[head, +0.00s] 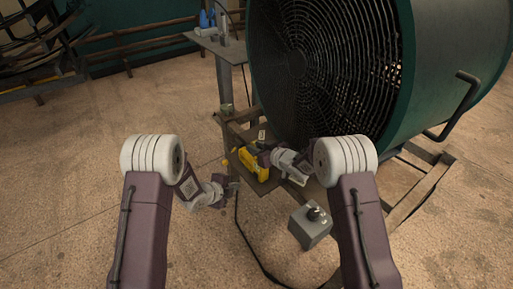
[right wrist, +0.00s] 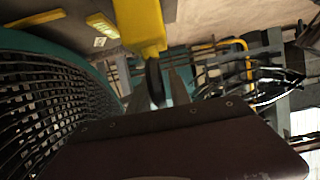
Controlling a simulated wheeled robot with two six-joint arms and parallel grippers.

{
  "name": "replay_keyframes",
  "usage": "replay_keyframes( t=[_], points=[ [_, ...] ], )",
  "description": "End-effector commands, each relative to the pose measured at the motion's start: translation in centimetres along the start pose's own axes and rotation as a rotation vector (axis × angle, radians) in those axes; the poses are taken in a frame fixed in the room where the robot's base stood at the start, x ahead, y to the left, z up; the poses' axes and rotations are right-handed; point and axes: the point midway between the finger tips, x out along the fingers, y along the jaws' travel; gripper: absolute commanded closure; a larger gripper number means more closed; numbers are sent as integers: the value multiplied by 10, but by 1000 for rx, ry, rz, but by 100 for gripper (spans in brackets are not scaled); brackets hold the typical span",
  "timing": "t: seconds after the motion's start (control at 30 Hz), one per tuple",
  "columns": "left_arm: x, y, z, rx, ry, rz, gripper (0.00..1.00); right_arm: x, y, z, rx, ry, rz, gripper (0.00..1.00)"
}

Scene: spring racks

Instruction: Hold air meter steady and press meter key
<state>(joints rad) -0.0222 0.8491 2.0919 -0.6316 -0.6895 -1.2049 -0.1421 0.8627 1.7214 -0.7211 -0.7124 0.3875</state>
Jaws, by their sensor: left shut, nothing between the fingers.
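The yellow air meter (head: 250,162) is tilted above a small shelf in front of the big fan. Its yellow body also shows at the top of the right wrist view (right wrist: 140,22), with a dark part reaching down between my fingers. My right gripper (head: 266,157) is at the meter's right side, its fingers (right wrist: 157,82) on either side of that dark part, closed on it. My left gripper (head: 234,185) is shut and empty, to the left of the meter and a little lower, apart from it. The meter key is too small to make out.
The big fan (head: 320,70) in its teal drum (head: 440,50) stands close behind on a wooden frame. A small table (head: 222,45) with blue bottles is behind. A grey box (head: 309,226) with a knob stands at front right, with a cable on the floor. Floor at left is clear.

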Motion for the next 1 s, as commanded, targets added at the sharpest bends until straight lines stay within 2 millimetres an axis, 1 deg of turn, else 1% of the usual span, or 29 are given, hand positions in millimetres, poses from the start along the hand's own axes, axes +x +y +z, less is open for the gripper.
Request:
replay_keyframes(
  t=[0.3,0.37,0.47,0.7,0.8,0.9,1.0],
  points=[
    [0,0,0,0,0,0,100,0,0,0,0,0,0,64],
    [0,0,0,0,0,0,100,-3,0,0,0,0,0,64],
    [0,0,0,0,0,0,100,-18,1,-1,1,0,2,64],
    [0,0,0,0,0,0,100,-80,1,-1,1,1,3,64],
    [0,0,0,0,0,0,100,-100,1,-1,0,1,3,64],
    [0,0,0,0,0,0,100,-113,1,0,1,0,2,64],
    [0,0,0,0,0,0,100,-119,0,0,0,0,1,64]
  ],
)
